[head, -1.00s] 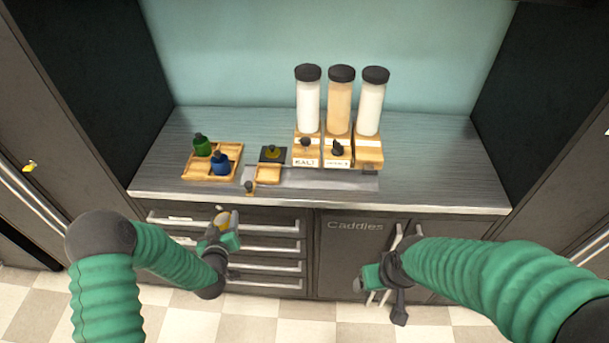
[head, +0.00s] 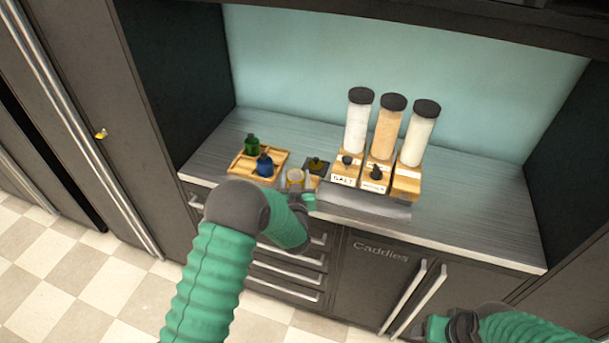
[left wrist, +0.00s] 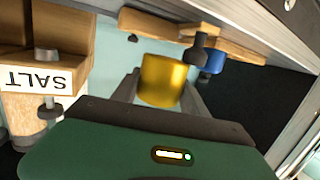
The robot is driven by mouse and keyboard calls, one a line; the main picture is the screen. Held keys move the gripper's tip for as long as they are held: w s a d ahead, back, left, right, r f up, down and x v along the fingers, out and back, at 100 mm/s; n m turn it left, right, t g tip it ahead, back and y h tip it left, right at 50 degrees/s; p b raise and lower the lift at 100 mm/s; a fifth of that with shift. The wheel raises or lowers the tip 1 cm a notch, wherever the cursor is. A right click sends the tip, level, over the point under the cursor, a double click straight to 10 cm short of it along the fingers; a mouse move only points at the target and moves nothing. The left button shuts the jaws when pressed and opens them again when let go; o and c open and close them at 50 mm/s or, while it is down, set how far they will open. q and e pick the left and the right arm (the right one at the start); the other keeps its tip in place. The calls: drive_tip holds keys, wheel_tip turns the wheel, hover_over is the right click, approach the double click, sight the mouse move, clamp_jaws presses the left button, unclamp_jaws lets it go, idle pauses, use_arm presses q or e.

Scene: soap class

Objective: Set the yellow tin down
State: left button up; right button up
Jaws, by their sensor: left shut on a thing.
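The yellow tin (left wrist: 163,80) sits between the fingers of my left gripper (head: 297,188), which is shut on it. In the head view the tin (head: 295,176) shows at the counter's front, just right of the tray with the bottles. The head view does not show clearly whether its base touches anything. A dark square (head: 311,169) with a yellow round mark lies just behind and right of it. My right gripper (head: 437,328) is low at the bottom right, in front of the cabinet doors; its jaws cannot be made out.
A wooden tray (head: 238,168) holds a green bottle (head: 251,146) and a blue bottle (head: 264,165). Three tall dispensers (head: 391,128) on wooden stands, one labelled SALT, stand at right. A grey strip (head: 365,204) lies before them. The counter (head: 480,210) is clear further right.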

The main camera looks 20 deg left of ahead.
use_arm(q)
drive_tip(key=w+d, duration=0.1)
drive_tip(key=w, duration=0.1)
drive_tip(key=w+d, duration=0.1)
drive_tip(key=w, duration=0.1)
drive_tip(key=w+d+f, duration=0.1)
drive_tip(key=w, duration=0.1)
drive_tip(key=shift+d+p, duration=0.1)
drive_tip(key=shift+p, duration=0.25)
drive_tip(key=f, duration=0.3)
drive_tip(key=shift+s+a+p, duration=0.25)
drive_tip(key=shift+s+p, duration=0.05)
drive_tip(key=shift+p, duration=0.1)
clamp_jaws()
drive_tip(key=shift+s+a+f, duration=0.1)
drive_tip(key=shift+s+a, duration=0.1)
drive_tip(key=shift+a+f, duration=0.1)
drive_tip(key=shift+a, duration=0.1)
drive_tip(key=o, duration=1.3)
unclamp_jaws()
drive_tip(key=shift+w+a+f, duration=0.15)
drive_tip(key=shift+w+f, duration=0.05)
drive_tip(key=shift+d+r, duration=0.15)
drive_tip(key=shift+d, duration=0.3)
use_arm(e)
drive_tip(key=shift+w+d+r, duration=0.1)
drive_tip(key=shift+d+r, duration=0.45)
drive_tip(key=shift+d, duration=0.2)
